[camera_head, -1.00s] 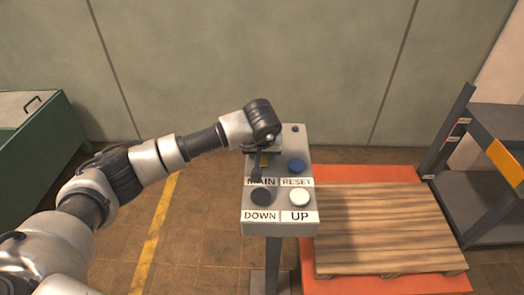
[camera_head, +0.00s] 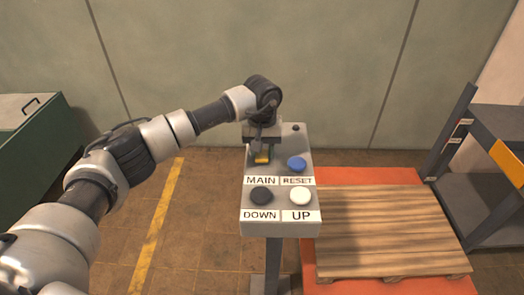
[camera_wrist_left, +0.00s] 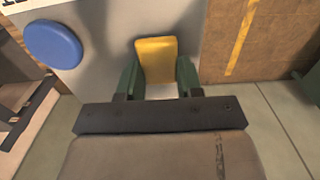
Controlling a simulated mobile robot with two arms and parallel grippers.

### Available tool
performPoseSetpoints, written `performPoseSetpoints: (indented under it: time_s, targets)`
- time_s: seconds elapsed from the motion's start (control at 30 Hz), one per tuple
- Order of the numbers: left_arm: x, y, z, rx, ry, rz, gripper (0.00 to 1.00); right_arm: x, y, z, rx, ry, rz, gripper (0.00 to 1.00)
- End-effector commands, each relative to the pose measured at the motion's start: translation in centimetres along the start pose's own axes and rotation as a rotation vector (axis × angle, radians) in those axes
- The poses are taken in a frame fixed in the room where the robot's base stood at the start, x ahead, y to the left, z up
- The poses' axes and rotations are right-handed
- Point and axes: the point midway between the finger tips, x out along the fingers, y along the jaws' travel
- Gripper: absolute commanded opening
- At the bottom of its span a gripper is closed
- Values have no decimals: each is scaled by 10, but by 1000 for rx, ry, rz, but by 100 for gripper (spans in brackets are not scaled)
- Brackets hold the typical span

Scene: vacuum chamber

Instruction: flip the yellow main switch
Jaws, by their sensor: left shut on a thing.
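The yellow main switch (camera_head: 262,158) sits on the grey control box (camera_head: 281,223), above the MAIN label (camera_head: 261,181). My left gripper (camera_head: 260,149) is over it, reaching in from the left. In the left wrist view the yellow switch (camera_wrist_left: 156,60) stands between the two dark green fingertips (camera_wrist_left: 158,78), which are shut on its sides. The fingers and wrist cover part of the switch in the head view. My right gripper is in neither view.
A blue RESET button (camera_head: 297,164) is just right of the switch. A black DOWN button (camera_head: 261,195) and a white UP button (camera_head: 300,196) sit below. A wooden pallet (camera_head: 385,230) lies right of the box. A green cabinet (camera_head: 38,140) stands left.

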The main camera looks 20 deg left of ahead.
Motion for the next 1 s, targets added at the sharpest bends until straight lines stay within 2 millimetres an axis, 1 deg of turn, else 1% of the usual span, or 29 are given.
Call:
performPoseSetpoints:
  time_s: [0.17,0.2,0.33,0.37,0.63,0.73,0.87,1.0]
  targets:
    - [0,0,0,-1,-1,0,12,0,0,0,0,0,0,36]
    - [0,0,0,-1,-1,0,39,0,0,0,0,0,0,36]
    - [0,0,0,-1,0,0,59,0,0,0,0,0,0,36]
    - [0,0,0,-1,0,0,62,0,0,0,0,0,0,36]
    - [-1,0,0,0,1,0,62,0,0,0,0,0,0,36]
    - [-8,0,0,0,4,1,62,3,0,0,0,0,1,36]
    - [-28,0,0,0,6,1,62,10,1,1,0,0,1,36]
    - [-58,0,0,0,6,2,62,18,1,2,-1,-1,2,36]
